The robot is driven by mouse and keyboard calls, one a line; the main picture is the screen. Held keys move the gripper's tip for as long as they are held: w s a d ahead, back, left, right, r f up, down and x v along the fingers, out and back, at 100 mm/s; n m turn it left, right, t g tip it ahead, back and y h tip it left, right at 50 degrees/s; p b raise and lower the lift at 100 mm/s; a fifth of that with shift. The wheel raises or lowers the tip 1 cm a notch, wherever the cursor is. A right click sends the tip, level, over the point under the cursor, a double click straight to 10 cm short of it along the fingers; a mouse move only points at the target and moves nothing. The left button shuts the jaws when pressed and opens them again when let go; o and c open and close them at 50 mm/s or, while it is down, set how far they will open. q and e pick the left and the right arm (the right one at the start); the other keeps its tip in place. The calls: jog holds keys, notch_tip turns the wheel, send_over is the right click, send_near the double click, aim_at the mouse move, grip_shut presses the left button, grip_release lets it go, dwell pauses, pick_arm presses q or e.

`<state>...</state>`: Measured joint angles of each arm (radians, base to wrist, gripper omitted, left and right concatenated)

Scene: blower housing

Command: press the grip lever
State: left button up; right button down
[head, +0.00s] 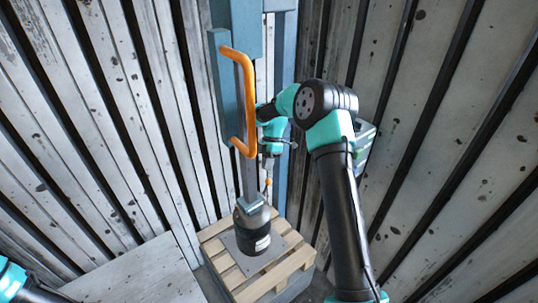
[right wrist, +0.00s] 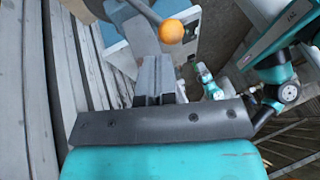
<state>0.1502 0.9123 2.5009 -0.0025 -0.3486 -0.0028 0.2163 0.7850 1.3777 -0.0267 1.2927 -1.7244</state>
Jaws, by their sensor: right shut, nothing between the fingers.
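A lever with an orange ball knob (head: 268,181) shows in the head view just below my right gripper (head: 268,168), above the pallet. In the right wrist view, the orange knob (right wrist: 171,31) sits on a dark rod, just beyond the fingertips of my right gripper (right wrist: 156,62). The fingers are shut and empty. Whether they touch the lever I cannot tell. A larger orange bent bar (head: 249,95) is fixed to the blue upright post (head: 219,85) at upper left. My left gripper is out of view; only part of that arm shows at lower left.
A black and grey cylindrical unit (head: 252,233) stands on a plate on a wooden pallet (head: 288,272) below. Corrugated metal walls (head: 90,130) close in on both sides. A pale flat surface (head: 140,275) lies clear at lower left.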

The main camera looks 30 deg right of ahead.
jog(key=shift+x, duration=1.15)
jog(key=shift+s, duration=0.15)
jog(key=shift+s+t, duration=0.2)
jog(key=shift+t, duration=0.1)
